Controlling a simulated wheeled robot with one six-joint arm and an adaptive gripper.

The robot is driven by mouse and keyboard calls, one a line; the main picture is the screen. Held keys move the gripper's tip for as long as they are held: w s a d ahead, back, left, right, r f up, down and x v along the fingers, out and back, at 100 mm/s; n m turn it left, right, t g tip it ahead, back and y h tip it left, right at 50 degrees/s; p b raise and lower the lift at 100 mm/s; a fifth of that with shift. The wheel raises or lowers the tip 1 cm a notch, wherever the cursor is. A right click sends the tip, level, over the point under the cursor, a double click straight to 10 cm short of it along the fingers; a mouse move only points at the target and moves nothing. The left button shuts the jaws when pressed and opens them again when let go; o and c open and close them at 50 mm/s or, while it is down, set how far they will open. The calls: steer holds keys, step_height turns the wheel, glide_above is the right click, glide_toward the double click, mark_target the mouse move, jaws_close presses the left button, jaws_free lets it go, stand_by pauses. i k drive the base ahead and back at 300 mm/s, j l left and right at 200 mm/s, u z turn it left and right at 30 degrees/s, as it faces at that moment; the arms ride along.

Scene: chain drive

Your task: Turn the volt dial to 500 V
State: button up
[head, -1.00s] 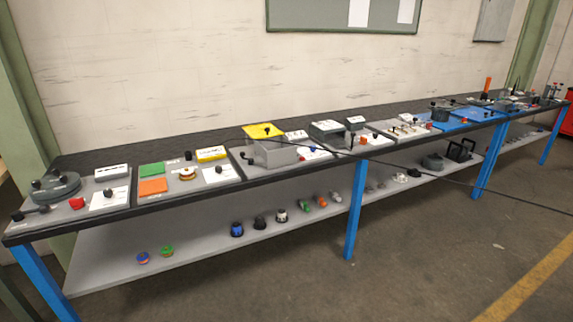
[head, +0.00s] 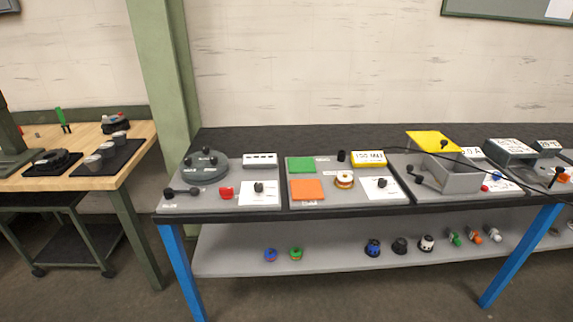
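Two white dial plates with black knobs show in the head view. One dial (head: 259,188) is on the left grey panel, the other dial (head: 382,183) on the panel to its right. Their markings are too small to read, so I cannot tell which is the volt dial or where either knob points. A white display box (head: 260,160) stands behind the first dial. A yellow-framed display (head: 369,158), its text not clearly legible, stands behind the second. My gripper is not in view.
The dark bench (head: 300,140) has blue legs and a grey lower shelf (head: 330,257) with several small coloured knobs. A round grey device (head: 205,167) and a grey open box (head: 452,175) stand on the panels. A wooden table (head: 110,170) is at left. Floor in front is clear.

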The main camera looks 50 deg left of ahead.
mark_target(382, 183)
steer(key=i+l+u, duration=0.2)
steer(key=u, duration=0.2)
steer(key=i+l+u, duration=0.15)
steer(key=l+u, duration=0.2)
steer(key=i+l+u, duration=0.1)
steer(key=l+u, duration=0.8)
steer(key=l, duration=1.45)
